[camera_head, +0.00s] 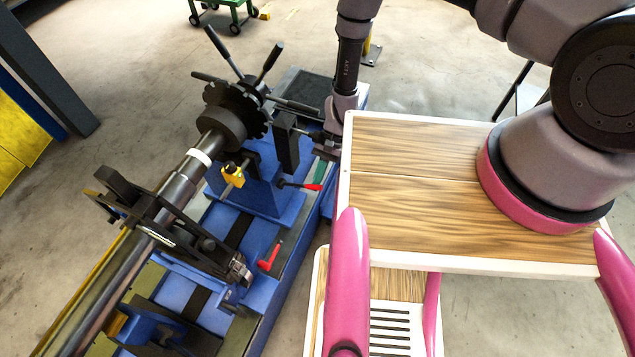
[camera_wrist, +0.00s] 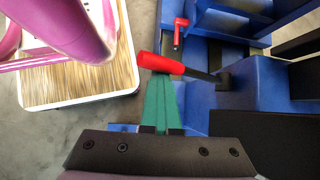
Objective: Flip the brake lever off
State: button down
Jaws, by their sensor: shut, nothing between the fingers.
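A lever with a red grip (camera_head: 302,187) and a dark rod sticks out from the blue side of the balancing machine. In the wrist view its red grip (camera_wrist: 162,65) points left, and its rod runs right to a blue block. My gripper (camera_head: 321,172) is beside this lever at the machine's near side. In the wrist view my gripper's teal fingers (camera_wrist: 162,85) are together and empty, with their tips right at the red grip. I cannot tell whether they touch it. A second red lever (camera_head: 270,258) sits lower on the machine and also shows in the wrist view (camera_wrist: 179,32).
The rotor shaft (camera_head: 180,187) with a dark disc (camera_head: 228,112) and several rods lies along the blue machine bed (camera_head: 212,218). A yellow clamp piece (camera_head: 233,174) and a black upright block (camera_head: 286,145) stand near the lever. Open concrete floor lies behind.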

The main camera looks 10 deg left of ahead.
jog(key=shift+s+a+r, duration=0.1)
jog(key=shift+s+a, duration=0.05)
jog(key=shift+a, duration=0.15)
jog(key=v, duration=1.1)
jog(key=shift+d, duration=0.2)
jog(key=w+d+r+t, duration=0.1)
jog(key=w+r+t, duration=0.1)
jog(key=w+r, duration=0.6)
jog(key=w+d+r+t, duration=0.1)
jog(key=w+r, duration=0.3)
jog(key=r, duration=0.9)
jog(key=w+d+r+t+y, duration=0.1)
jog(key=w+d+r, duration=0.15)
jog(key=r, duration=0.55)
jog(key=w+d+r+t, duration=0.15)
jog(key=d+r, duration=0.25)
jog(key=r, duration=0.4)
jog(key=s+d+r+t, duration=0.25)
jog(key=d+r, duration=0.25)
jog(key=r, duration=0.4)
jog(key=s+d+r+t, duration=0.1)
jog(key=s+d+r, duration=0.25)
jog(key=r, duration=0.45)
jog(key=s+d+r+m+t+h, duration=0.1)
jog(key=s+d+r+t, duration=0.4)
jog(key=s+d+r, duration=0.5)
jog(key=s+d+h, duration=0.1)
jog(key=s, duration=0.2)
jog(key=shift+r+t, duration=0.2)
jog(key=shift+t, duration=0.1)
